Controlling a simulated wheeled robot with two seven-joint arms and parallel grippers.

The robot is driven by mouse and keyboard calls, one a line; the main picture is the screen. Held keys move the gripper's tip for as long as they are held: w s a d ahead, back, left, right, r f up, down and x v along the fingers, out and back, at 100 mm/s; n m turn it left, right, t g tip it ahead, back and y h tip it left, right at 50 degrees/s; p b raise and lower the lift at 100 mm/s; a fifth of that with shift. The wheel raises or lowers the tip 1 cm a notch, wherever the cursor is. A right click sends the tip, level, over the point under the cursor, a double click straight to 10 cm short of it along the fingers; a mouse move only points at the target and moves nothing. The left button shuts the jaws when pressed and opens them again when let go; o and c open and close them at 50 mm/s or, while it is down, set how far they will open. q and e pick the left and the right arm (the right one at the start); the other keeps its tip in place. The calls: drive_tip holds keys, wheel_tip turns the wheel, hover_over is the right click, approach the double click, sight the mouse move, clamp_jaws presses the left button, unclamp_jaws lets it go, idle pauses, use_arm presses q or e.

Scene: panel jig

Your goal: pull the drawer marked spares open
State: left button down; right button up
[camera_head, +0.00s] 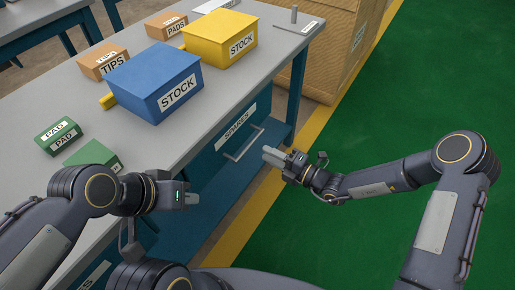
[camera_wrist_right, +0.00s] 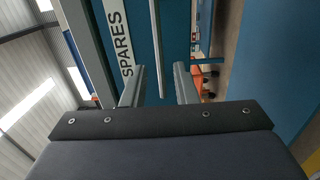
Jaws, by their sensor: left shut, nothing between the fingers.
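The drawer marked SPARES (camera_head: 222,152) is in the front of the blue bench, and its front looks flush with the bench. Its pale bar handle (camera_head: 245,146) is below the label. My right gripper (camera_head: 272,156) is just right of the handle in the head view. In the right wrist view its fingers (camera_wrist_right: 159,85) are apart with nothing gripped. There the handle (camera_wrist_right: 157,50) shows in line with the gap, beyond the fingertips, beside the SPARES label (camera_wrist_right: 120,40). My left gripper (camera_head: 192,198) is shut and empty, in front of the bench's near edge.
The grey bench top (camera_head: 200,130) holds a blue STOCK box (camera_head: 155,80), a yellow STOCK box (camera_head: 220,38), orange boxes and green PAD boxes. A wooden crate (camera_head: 330,50) stands behind the bench. The green floor (camera_head: 430,70) to the right is clear.

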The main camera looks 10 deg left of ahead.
sight(250, 144)
drive_tip(key=b+x, duration=0.1)
drive_tip(key=x, duration=0.6)
drive_tip(key=shift+a, duration=0.3)
clamp_jaws()
